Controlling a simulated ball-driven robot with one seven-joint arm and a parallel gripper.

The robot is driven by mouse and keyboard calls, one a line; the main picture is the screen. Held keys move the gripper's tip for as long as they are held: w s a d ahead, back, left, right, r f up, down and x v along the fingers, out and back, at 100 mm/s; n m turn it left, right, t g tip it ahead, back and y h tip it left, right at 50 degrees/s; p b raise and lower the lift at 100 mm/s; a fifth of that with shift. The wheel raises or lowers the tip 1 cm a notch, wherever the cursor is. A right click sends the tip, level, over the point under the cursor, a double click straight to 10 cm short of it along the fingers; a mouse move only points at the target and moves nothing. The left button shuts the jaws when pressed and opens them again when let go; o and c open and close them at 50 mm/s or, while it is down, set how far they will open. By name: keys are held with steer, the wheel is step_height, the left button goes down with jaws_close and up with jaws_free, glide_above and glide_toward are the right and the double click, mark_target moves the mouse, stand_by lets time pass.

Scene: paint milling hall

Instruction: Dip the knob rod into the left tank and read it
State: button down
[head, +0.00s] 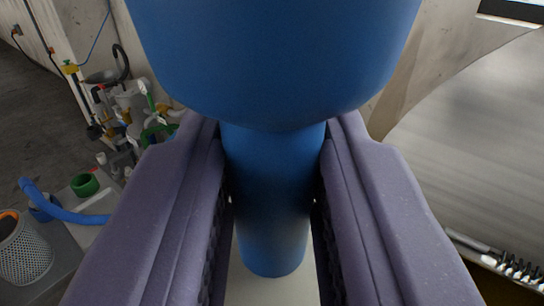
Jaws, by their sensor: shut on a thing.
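My gripper (273,200) has two purple-grey fingers, one on each side of a blue rod, and is shut on it. The knob rod (272,60) has a wide, rounded blue knob that fills the top middle of the head view. Its narrower blue stem runs down between the fingers and ends in a rounded edge near the bottom of the picture. A small patch of pale surface shows below the stem. The left tank cannot be made out in this view. No reading on the rod can be seen.
At the left, a grey surface holds a perforated metal basket (24,250), a green ring (84,185) and a curved blue hose (62,212). Pipes and valves (130,105) stand behind. At the right is a large grey surface, with small dark items (518,270) in a row.

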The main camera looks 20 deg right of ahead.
step_height(320, 180, up, 14)
steer(key=p, duration=0.6)
steer(key=shift+r+p, duration=0.2)
steer(key=shift+p, duration=0.15)
